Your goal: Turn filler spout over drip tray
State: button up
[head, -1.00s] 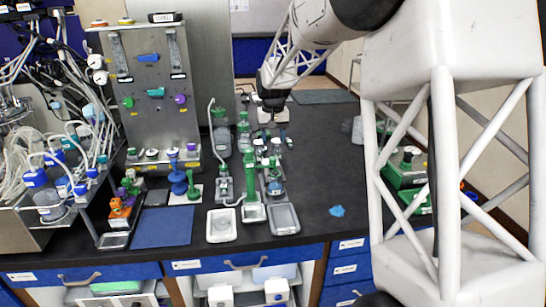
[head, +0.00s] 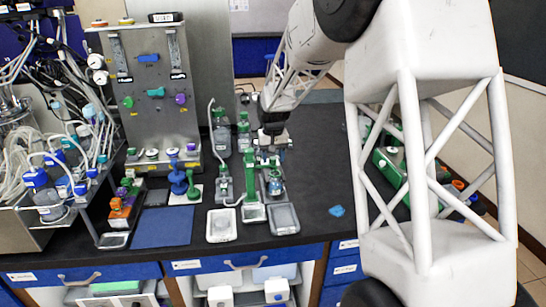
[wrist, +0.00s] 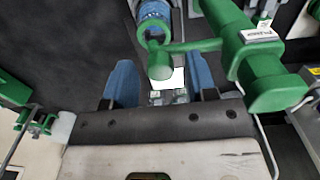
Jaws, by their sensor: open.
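Green filler stations stand on the dark bench. The nearest has a tall green post (head: 249,178), with a grey drip tray (head: 298,228) on its right and a white drip tray (head: 210,232) on its left. My gripper (head: 272,132) is above and behind that post. In the wrist view my gripper (wrist: 162,82) is open, with its two blue fingers apart. A green side arm with a round end (wrist: 160,65), apparently the spout, reaches left from a thick green post (wrist: 245,45). Its end appears between the fingers; contact cannot be told.
A grey bottle (head: 221,140) and another green fitting (head: 243,128) stand left of my gripper. A steel panel with coloured valves (head: 150,90) rises at the left. A blue mat (head: 162,227) and a small blue scrap (head: 336,211) lie on the bench. Bench right of the stations is mostly clear.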

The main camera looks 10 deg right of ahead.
grip_shut()
dwell(0.3)
jog(key=shift+s, duration=0.15)
jog(key=s+a+m, duration=0.8)
jog(key=m, duration=1)
jog(key=shift+a, duration=0.15)
dwell(0.5)
